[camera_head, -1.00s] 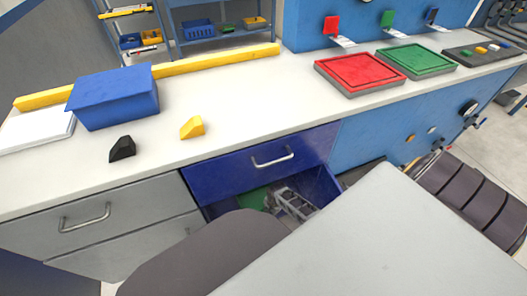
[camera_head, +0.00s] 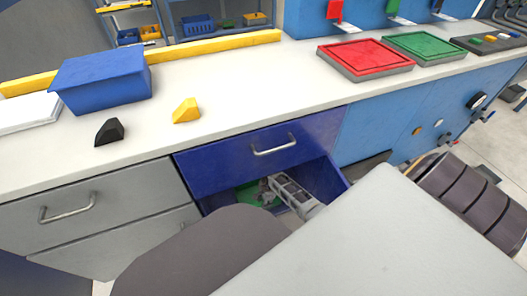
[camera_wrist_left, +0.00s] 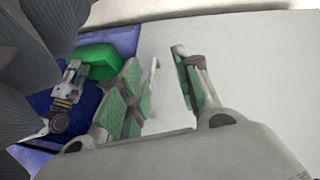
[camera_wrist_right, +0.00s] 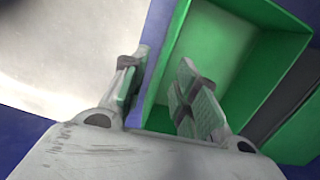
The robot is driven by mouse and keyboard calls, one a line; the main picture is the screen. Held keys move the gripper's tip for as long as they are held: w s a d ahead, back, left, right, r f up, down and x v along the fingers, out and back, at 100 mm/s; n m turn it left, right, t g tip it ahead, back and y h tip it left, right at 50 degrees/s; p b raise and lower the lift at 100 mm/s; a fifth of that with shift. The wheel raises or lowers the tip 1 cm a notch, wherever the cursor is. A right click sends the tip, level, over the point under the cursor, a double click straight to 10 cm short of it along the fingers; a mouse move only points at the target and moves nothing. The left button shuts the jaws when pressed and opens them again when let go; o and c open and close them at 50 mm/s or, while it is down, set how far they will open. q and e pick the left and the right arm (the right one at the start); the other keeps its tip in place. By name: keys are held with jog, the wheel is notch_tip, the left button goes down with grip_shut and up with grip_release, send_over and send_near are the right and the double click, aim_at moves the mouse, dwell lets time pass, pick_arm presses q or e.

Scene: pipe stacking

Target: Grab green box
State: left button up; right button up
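The green box lies in the open blue drawer (camera_head: 322,180). In the head view only a small part of it (camera_head: 246,194) shows, behind my grey arm parts. In the right wrist view the open-topped green box (camera_wrist_right: 218,45) is close. My right gripper (camera_wrist_right: 160,95) is open there, with one finger at the box's inside and the other outside its near-left wall; contact cannot be told. In the left wrist view the green box (camera_wrist_left: 108,60) is at left, with my right gripper beside it. My left gripper (camera_wrist_left: 158,80) is open and empty, away from the box.
Above the drawer is a white counter (camera_head: 235,95) with a blue bin (camera_head: 100,85), a yellow block (camera_head: 186,111) and a black block (camera_head: 109,132). Red (camera_head: 364,56) and green (camera_head: 424,47) trays stand further right. The drawer walls closely surround the green box.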

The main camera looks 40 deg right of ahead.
aim_at(261, 212)
pick_arm(q)
jog(key=shift+d+r+b, duration=0.25)
jog(key=shift+r+b, duration=0.2)
pick_arm(e)
jog(key=shift+w, duration=0.35)
jog(key=shift+a+f, duration=0.1)
jog(key=shift+f, duration=0.05)
